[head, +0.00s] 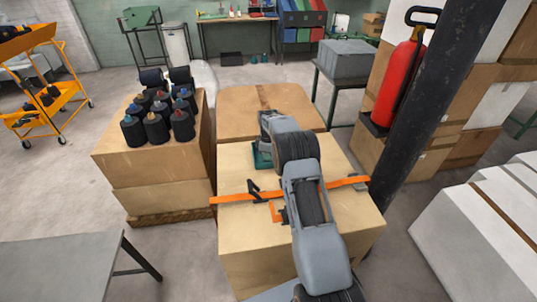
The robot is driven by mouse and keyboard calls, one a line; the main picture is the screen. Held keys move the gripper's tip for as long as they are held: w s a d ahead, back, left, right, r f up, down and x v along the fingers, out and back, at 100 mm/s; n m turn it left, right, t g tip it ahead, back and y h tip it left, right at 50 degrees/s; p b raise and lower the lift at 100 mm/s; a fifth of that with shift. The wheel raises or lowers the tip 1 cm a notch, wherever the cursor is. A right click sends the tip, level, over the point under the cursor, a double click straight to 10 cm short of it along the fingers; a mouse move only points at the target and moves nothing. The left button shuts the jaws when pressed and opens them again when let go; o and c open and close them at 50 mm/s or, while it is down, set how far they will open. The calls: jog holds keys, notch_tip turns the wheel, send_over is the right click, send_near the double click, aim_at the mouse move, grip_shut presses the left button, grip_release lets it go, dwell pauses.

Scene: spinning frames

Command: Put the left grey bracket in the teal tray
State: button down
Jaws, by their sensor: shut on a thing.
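A teal tray (261,160) lies near the back of the light wooden crate top, partly hidden by my arm. My gripper (265,140) is at the far end of my arm, low over or beside the tray. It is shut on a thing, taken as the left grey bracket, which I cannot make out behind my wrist. The gap between it and the tray cannot be told. A small grey piece (361,185) lies at the right edge of the crate top, by the strap.
An orange strap (232,199) with a dark buckle crosses the crate (250,240). A brown carton (240,122) stands behind it. Several dark bottles (155,127) stand on boxes at the left. A dark post (428,110) and red extinguisher (398,85) rise at the right.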

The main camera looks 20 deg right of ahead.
jog(key=shift+f, duration=0.1)
jog(key=c, duration=1.3)
grip_release()
